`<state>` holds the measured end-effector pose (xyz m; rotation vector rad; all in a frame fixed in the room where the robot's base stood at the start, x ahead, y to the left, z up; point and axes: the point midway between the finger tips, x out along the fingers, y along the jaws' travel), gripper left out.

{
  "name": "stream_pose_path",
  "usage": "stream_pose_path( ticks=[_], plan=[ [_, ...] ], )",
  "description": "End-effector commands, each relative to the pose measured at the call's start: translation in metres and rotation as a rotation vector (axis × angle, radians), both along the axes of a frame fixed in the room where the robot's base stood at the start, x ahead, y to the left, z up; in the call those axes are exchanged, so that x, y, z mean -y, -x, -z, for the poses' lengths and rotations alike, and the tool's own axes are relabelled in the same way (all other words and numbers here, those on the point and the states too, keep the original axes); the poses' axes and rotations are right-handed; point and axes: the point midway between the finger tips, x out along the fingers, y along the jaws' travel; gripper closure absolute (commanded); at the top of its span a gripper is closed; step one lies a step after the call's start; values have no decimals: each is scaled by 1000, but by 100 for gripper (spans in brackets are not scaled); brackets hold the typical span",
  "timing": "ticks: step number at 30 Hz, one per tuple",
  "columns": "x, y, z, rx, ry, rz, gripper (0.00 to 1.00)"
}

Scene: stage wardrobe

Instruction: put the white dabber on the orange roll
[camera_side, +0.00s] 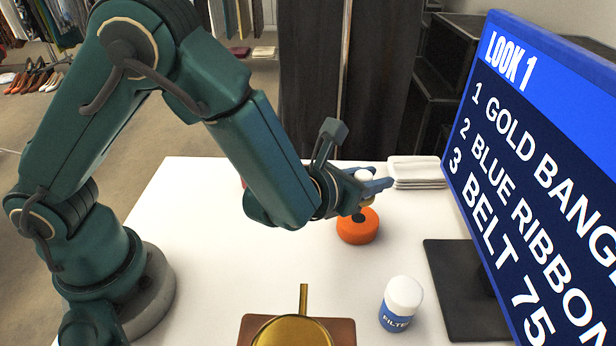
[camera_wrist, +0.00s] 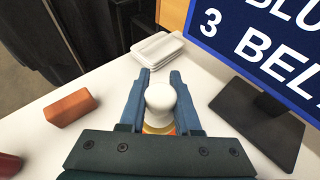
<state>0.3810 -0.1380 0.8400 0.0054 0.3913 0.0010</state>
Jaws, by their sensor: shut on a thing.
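My gripper (camera_side: 378,179) is shut on the white dabber (camera_side: 364,175), which stands about upright between the fingers. In the wrist view my gripper (camera_wrist: 160,78) has one finger on each side of the dabber's round white head (camera_wrist: 160,97). The orange roll (camera_side: 357,230) lies flat on the table below the fingers, with a dark centre in its top. The dabber's lower end is just above the roll or on it; I cannot tell whether they touch. In the wrist view the roll is mostly hidden under the dabber and gripper.
A white-and-blue filter bottle (camera_side: 400,303) and a brass pan on a brown board (camera_side: 345,328) stand in front. A large screen (camera_side: 540,170) rises at right. An orange-brown block (camera_wrist: 70,109) lies left in the wrist view.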

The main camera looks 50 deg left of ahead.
Motion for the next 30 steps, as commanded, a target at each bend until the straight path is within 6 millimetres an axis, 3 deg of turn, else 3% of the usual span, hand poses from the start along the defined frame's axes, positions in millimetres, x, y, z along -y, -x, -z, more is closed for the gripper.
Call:
stream_pose_path(
  ticks=[13, 27, 28, 30],
  plan=[
    [3, 0, 39, -2, -3, 0, 100],
    [3, 0, 46, -1, -1, -1, 100],
    [3, 0, 46, -1, -1, -1, 61],
    [3, 0, 45, 0, 0, -1, 38]
  ],
)
